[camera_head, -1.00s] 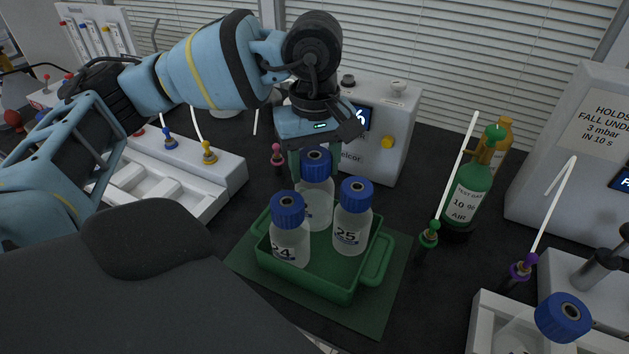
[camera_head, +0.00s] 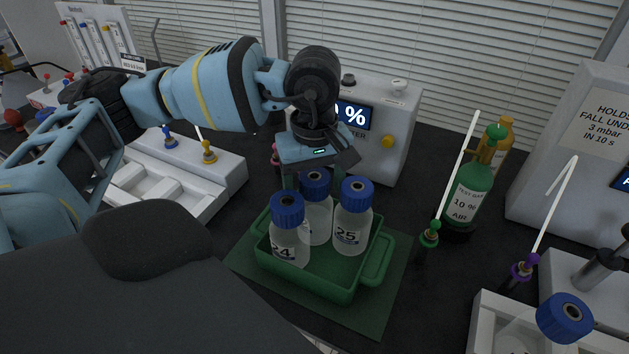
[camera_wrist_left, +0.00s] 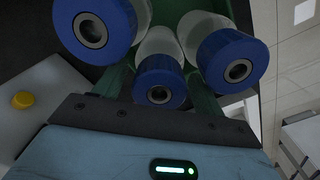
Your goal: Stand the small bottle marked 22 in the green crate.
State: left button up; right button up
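The green crate (camera_head: 300,280) stands on a green mat. Bottle 24 (camera_head: 290,246) stands front left in it and bottle 25 (camera_head: 351,232) at the right, both blue-capped. A third blue-capped bottle (camera_head: 316,217) is upright at the back of the crate; its mark is hidden behind bottle 24. My left gripper (camera_head: 314,176) is above the back rim, its fingers on either side of this bottle. In the wrist view the cap (camera_wrist_left: 160,80) sits between the fingers, which look closed on the bottle. Its base is hidden, so contact with the crate floor cannot be told. My right gripper is not in view.
A grey analyser (camera_head: 385,120) stands close behind my left gripper. A green gas bottle (camera_head: 467,190) and a green-collared tube (camera_head: 429,236) are right of the crate. A white tray rack (camera_head: 190,205) is at the left. Another blue-capped bottle (camera_head: 563,318) is front right.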

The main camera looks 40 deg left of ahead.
pick_arm(q)
jog(key=shift+r, duration=0.4)
notch_tip(320, 180, up, 12)
jog(key=shift+f, duration=0.25)
jog(key=shift+f, duration=0.1)
dwell(0.6)
